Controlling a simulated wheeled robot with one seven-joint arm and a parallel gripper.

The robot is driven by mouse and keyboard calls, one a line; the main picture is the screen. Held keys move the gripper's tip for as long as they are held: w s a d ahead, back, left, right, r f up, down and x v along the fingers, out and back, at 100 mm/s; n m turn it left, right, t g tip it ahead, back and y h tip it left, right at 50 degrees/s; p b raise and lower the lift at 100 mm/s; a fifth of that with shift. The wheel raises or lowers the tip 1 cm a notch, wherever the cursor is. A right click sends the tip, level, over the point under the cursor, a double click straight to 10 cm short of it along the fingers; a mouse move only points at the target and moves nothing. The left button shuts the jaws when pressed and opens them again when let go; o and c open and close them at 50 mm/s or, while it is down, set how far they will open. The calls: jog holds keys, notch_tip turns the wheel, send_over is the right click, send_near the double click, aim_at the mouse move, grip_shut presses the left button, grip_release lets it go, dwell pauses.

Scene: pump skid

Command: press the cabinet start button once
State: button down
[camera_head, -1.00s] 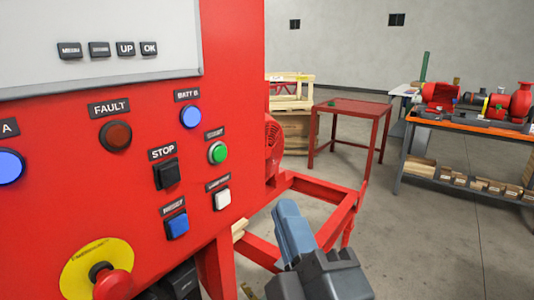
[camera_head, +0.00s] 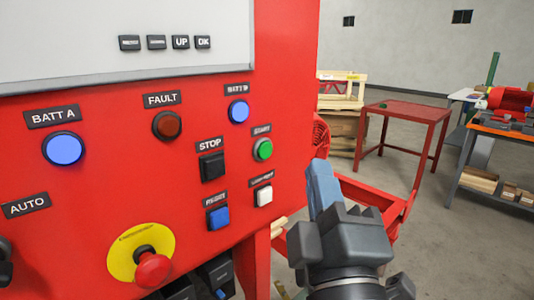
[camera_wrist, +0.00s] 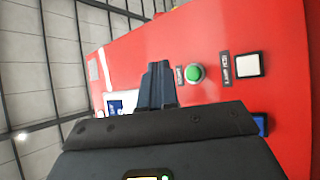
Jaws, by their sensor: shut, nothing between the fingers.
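The green start button (camera_head: 263,149) sits on the right side of the red cabinet panel (camera_head: 110,215), under a small black label. It also shows in the wrist view (camera_wrist: 195,73), to the right of my fingers. My gripper (camera_head: 319,172) is shut and empty, with its blue-grey fingers together. In the head view the fingers point up, to the right of the start button. In the wrist view the shut fingers (camera_wrist: 157,70) appear apart from the button, but the exact gap to the panel cannot be told.
Close to the start button are a black STOP button (camera_head: 212,166), a white button (camera_head: 263,195) and a blue button (camera_head: 218,217). A red emergency-stop knob (camera_head: 153,269) on a yellow disc is lower left. A red table (camera_head: 410,112) stands behind on open floor.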

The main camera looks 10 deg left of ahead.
jog(key=shift+w+a+b, duration=0.4)
jog(key=shift+w+a, duration=0.55)
jog(key=shift+a, duration=0.2)
jog(key=shift+w+a+b, duration=0.4)
jog(key=shift+w+a, duration=0.5)
jog(key=shift+a, duration=0.25)
dwell(0.4)
jog(key=shift+w+a, duration=0.2)
jog(key=shift+a, duration=0.15)
jog(key=shift+w+a+b, duration=0.3)
jog(key=shift+b, duration=0.1)
dwell(0.6)
dwell(0.4)
jog(key=shift+s+d+p, duration=0.3)
jog(key=shift+s+d, duration=0.25)
jog(key=shift+d, duration=0.1)
jog(key=s+d, duration=0.1)
jog(key=d, duration=0.1)
jog(key=s+d+p, duration=0.1)
jog(key=s+d, duration=0.1)
jog(key=shift+p, duration=0.3)
